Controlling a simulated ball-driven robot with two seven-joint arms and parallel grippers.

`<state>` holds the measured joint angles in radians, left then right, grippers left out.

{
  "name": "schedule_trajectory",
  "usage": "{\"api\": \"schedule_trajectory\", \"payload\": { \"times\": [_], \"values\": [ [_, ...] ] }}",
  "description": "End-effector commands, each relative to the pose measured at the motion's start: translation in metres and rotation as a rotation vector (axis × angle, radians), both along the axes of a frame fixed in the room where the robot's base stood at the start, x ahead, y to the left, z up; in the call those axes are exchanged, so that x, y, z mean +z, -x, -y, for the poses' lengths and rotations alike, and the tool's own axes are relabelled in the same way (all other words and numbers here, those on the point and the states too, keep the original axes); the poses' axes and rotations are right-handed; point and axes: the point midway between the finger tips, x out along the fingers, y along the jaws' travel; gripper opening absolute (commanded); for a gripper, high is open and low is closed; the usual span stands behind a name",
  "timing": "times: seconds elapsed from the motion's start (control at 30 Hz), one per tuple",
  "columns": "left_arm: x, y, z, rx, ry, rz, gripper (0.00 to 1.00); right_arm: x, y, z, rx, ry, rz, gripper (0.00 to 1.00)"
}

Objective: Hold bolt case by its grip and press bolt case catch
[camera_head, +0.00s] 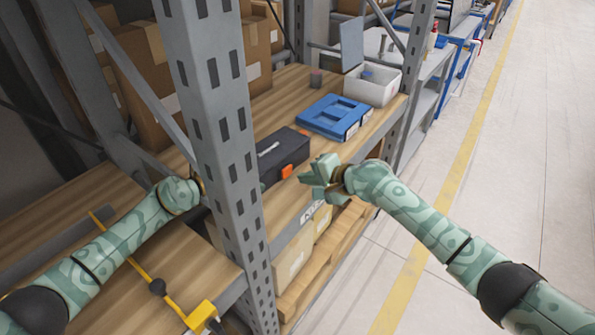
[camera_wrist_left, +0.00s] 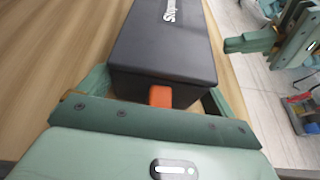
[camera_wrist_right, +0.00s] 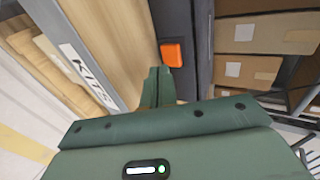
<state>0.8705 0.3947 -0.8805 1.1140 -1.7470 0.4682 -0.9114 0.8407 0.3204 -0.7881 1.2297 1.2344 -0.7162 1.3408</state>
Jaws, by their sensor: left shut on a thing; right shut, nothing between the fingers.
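The bolt case (camera_head: 290,149) is a dark grey box with white lettering on its lid, lying on the wooden shelf. In the left wrist view the case (camera_wrist_left: 165,45) runs away from my left gripper (camera_wrist_left: 158,92), whose fingers are shut on its near end, one on each side. An orange piece (camera_wrist_left: 160,96) shows on that end. In the head view the post hides my left gripper. My right gripper (camera_head: 312,174) is shut and empty beside the case's front side. In the right wrist view its fingertips (camera_wrist_right: 160,78) point at the orange catch (camera_wrist_right: 172,53), seemingly just short of it.
A grey slotted rack post (camera_head: 215,120) stands between my arms. Cardboard boxes (camera_head: 150,75) fill the back. The floor at right is clear.

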Motion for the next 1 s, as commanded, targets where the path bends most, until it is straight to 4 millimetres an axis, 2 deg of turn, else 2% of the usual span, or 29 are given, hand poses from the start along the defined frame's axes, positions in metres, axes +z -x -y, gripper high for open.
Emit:
{"api": "schedule_trajectory", "payload": {
  "times": [0.1,0.23,0.67,1.0],
  "values": [
    [0.0,0.0,0.0,0.001,-0.001,0.001,0.55,0.003,-0.013,-0.013,0.0,-0.001,0.003,0.0],
    [0.0,0.0,0.0,0.001,-0.001,0.001,0.55,0.002,-0.021,-0.021,0.0,-0.002,0.002,0.0],
    [0.0,0.0,0.0,0.001,-0.001,0.001,0.55,0.002,-0.025,-0.024,-0.001,-0.001,0.002,0.0],
    [0.0,0.001,0.002,-0.004,0.0,-0.001,0.55,0.003,-0.038,-0.038,0.0,-0.003,0.003,0.0]
  ]
}}
